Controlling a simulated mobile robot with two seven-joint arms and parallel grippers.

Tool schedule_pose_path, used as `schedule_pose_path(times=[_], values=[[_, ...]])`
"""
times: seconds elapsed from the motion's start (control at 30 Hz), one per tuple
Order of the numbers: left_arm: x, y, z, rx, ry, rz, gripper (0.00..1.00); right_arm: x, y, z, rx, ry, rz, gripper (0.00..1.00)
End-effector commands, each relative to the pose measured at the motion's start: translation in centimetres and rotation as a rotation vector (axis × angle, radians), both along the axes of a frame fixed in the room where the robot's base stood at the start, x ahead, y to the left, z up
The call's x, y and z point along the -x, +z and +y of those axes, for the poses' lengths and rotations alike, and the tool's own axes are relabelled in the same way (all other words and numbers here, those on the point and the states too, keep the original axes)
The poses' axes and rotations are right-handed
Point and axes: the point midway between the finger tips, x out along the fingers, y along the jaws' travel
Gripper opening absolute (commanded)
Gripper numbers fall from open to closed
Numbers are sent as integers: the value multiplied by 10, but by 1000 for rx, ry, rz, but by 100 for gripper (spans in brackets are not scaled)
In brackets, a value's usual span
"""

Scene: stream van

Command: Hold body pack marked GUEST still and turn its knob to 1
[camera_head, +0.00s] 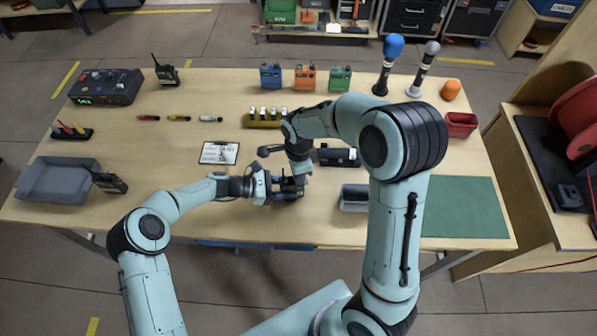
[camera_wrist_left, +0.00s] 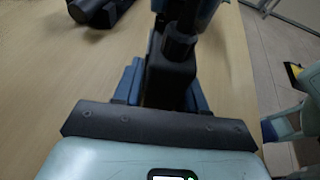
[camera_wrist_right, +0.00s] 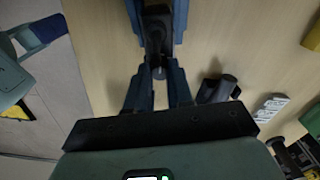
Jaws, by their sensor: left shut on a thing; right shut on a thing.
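A black body pack (camera_wrist_left: 168,82) is gripped between the blue fingers of my left gripper (camera_wrist_left: 165,90). In the head view my left gripper (camera_head: 284,188) is low over the front middle of the table. The pack also shows in the right wrist view (camera_wrist_right: 157,28), with the left fingers on both sides of it. My right gripper (camera_wrist_right: 159,78) is shut on a small dark knob (camera_wrist_right: 158,72) at the pack's end. In the head view my right gripper (camera_head: 292,180) comes down from above and hides most of the pack. The GUEST mark and the knob's setting cannot be read.
Blue (camera_head: 270,76), orange (camera_head: 304,78) and green (camera_head: 340,78) boxes stand at the back. The green mat (camera_head: 465,207) is clear.

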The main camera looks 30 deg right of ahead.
Motion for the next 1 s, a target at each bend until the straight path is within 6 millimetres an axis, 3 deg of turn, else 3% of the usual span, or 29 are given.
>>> schedule_pose_path(times=[0.37, 0.6, 1.0], values=[[1, 0, 0, 1, -2, 0, 7, -1, 0, -1, 2, 86, -3, 2], [1, 0, 0, 1, -3, 0, 7, -1, 0, -1, 2, 298, -3, 2], [1, 0, 0, 1, -3, 0, 7, -1, 0, -1, 3, 383, -3, 2]])
